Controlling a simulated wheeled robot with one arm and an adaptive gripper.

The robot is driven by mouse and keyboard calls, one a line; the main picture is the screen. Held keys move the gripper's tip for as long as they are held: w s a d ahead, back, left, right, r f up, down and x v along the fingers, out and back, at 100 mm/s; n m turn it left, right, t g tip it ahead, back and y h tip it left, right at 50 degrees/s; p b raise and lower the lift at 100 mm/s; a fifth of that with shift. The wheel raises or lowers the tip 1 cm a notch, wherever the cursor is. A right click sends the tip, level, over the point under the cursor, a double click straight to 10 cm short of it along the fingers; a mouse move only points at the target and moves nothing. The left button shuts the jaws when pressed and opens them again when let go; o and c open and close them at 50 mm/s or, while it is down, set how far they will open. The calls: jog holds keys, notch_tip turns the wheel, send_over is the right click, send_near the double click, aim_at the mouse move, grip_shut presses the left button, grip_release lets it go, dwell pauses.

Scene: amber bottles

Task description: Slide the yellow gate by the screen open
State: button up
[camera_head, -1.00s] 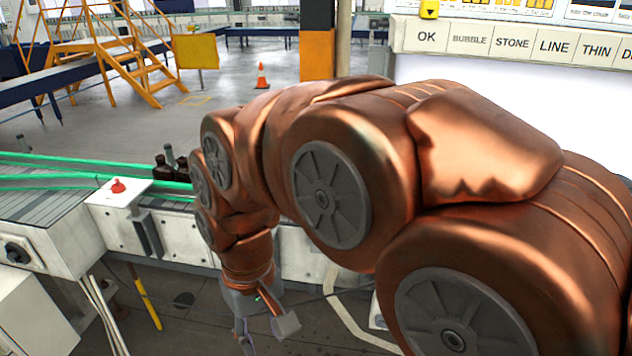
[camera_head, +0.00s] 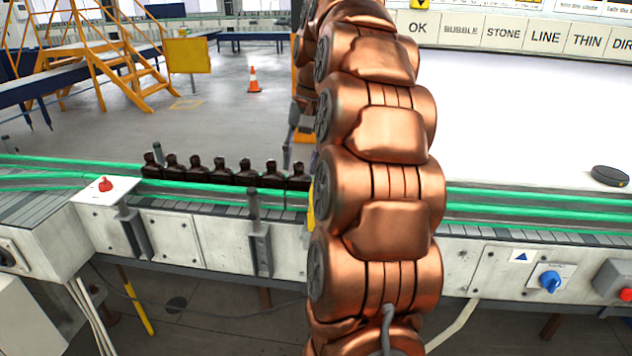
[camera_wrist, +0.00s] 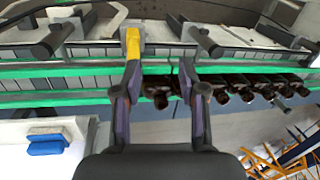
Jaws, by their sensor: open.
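The yellow gate (camera_head: 311,205) shows as a narrow strip at the conveyor's near side, mostly hidden behind my arm. In the wrist view the yellow gate (camera_wrist: 133,45) stands upright across the near rail, close to the tip of the left-hand finger; I cannot tell whether they touch. My gripper (camera_wrist: 160,66) is open, its fingers apart above the belt, with nothing clamped. A dark bottle (camera_wrist: 159,93) shows between the fingers, lower down. The white screen (camera_head: 520,120) stands behind the conveyor at right.
A row of dark amber bottles (camera_head: 217,171) stands on the belt left of my arm. Green rails (camera_head: 500,200) run along the conveyor. A grey post (camera_head: 254,215) rises at its front. A red button (camera_head: 105,184), a blue knob (camera_head: 549,281) and a black puck (camera_head: 610,176) are nearby.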

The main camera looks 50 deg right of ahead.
jog(key=d+m, duration=0.2)
jog(key=d, duration=0.4)
jog(key=shift+w+a+f+p, duration=0.1)
jog(key=shift+a+f+p, duration=0.1)
jog(key=shift+f, duration=0.95)
jog(key=shift+a+f+p, duration=0.15)
jog(key=shift+f, duration=0.95)
jog(key=shift+w+a+f+p, duration=0.1)
jog(key=shift+a+f+p, duration=0.1)
jog(key=shift+f, duration=0.95)
grip_shut()
